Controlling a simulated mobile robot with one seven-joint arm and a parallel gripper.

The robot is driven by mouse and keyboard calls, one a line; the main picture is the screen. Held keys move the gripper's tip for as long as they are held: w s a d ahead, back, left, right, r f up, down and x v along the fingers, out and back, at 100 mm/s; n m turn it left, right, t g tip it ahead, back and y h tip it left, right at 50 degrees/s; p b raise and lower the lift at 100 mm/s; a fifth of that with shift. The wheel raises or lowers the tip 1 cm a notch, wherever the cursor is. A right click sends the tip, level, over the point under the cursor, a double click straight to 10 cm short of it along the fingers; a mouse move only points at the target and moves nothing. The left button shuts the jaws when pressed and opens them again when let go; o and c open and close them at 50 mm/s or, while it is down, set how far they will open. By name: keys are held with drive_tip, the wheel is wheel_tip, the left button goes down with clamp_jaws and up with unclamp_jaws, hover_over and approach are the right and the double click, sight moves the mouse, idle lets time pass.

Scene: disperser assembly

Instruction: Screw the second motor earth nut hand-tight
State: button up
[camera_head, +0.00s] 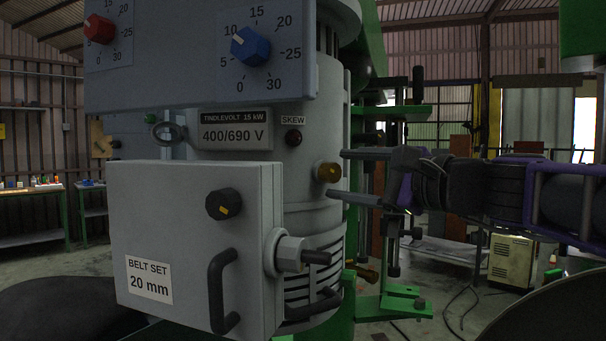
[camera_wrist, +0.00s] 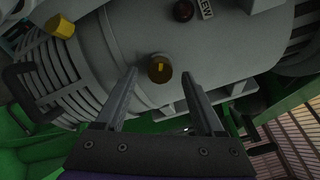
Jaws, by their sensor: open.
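A brass knob-like nut (camera_head: 327,172) sits on the right side of the grey motor housing (camera_head: 310,215), below the SKEW lamp. In the wrist view the fingertips (camera_wrist: 160,73) lie on either side of the nut with a gap on each side.
A grey box labelled BELT SET (camera_head: 190,245) with a handle and a hex fitting (camera_head: 290,254) stands out left of the nuts. A dial panel (camera_head: 200,50) hangs above. A green bracket (camera_head: 395,303) lies below my arm.

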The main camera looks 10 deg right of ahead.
drive_tip(key=p+v, duration=0.1)
drive_tip(key=v, duration=1.5)
drive_tip(key=s+a+f+n+g+h+p, duration=0.2)
drive_tip(key=a+f+n+g+h, duration=0.2)
drive_tip(key=f+n, duration=0.4)
drive_tip(key=s+a+f+n+g+h+p, duration=0.2)
drive_tip(key=a+f+n+g+h, duration=0.3)
drive_tip(key=f+n, duration=0.4)
wheel_tip(320, 180, down, 7)
drive_tip(key=shift+a+r+h+p, duration=0.1)
drive_tip(key=shift+a+h+p, duration=0.3)
drive_tip(key=shift+a+p, duration=0.25)
